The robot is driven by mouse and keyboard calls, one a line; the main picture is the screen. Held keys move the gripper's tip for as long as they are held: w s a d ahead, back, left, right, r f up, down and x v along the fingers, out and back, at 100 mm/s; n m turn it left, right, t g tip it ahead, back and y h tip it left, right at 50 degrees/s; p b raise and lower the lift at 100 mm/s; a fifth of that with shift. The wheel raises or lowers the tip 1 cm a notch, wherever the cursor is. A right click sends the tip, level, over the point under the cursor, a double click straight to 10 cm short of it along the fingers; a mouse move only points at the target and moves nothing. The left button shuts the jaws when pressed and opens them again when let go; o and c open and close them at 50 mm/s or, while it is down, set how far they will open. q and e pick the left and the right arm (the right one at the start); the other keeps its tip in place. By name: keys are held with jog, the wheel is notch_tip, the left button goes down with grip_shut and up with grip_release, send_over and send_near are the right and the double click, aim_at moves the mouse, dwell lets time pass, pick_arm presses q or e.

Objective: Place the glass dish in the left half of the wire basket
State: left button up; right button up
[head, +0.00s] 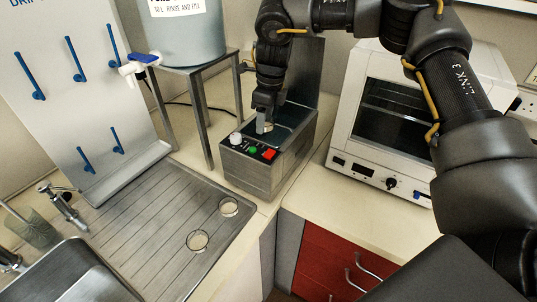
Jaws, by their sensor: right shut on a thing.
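My right gripper (264,122) points down into the open metal bath (262,172) with the control panel at its front. It is shut on a small pale, clear thing (268,128), which looks like a glass dish but is mostly hidden by the fingers. The wire basket cannot be made out clearly; the bath's inside is dark and partly covered by my gripper. Two more round glass dishes lie on the ribbed drainboard, one nearer the bath (229,207) and one further front (197,241). My left gripper is not in view.
The bath's raised lid (305,70) stands behind it. A white oven (400,120) is at the right. A water tank (185,35) on a metal stand (198,115) is at the back left. The drainboard (150,225) is otherwise mostly clear, beside the sink and tap (62,207).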

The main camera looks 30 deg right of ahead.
aim_at(270, 143)
jog(key=n, duration=0.4)
jog(key=d+n, duration=0.1)
jog(key=n, duration=0.1)
jog(key=shift+w+f+g, duration=0.3)
jog(key=shift+f+g, duration=0.1)
jog(key=n, duration=0.4)
jog(key=d+n, duration=0.1)
jog(key=n, duration=0.2)
jog(key=shift+w+f+g, duration=0.25)
jog(key=shift+f+g, duration=0.1)
jog(key=shift+g, duration=0.05)
notch_tip(270, 143, down, 6)
jog(key=shift+f+p, duration=0.15)
jog(key=shift+p, duration=0.55)
jog(key=shift+s+f+p, duration=0.1)
jog(key=shift+f+p, duration=0.45)
jog(key=shift+f, duration=0.9)
jog(key=shift+d+f, duration=0.1)
jog(key=shift+f, duration=0.35)
jog(key=shift+f, duration=0.1)
jog(key=o, duration=0.7)
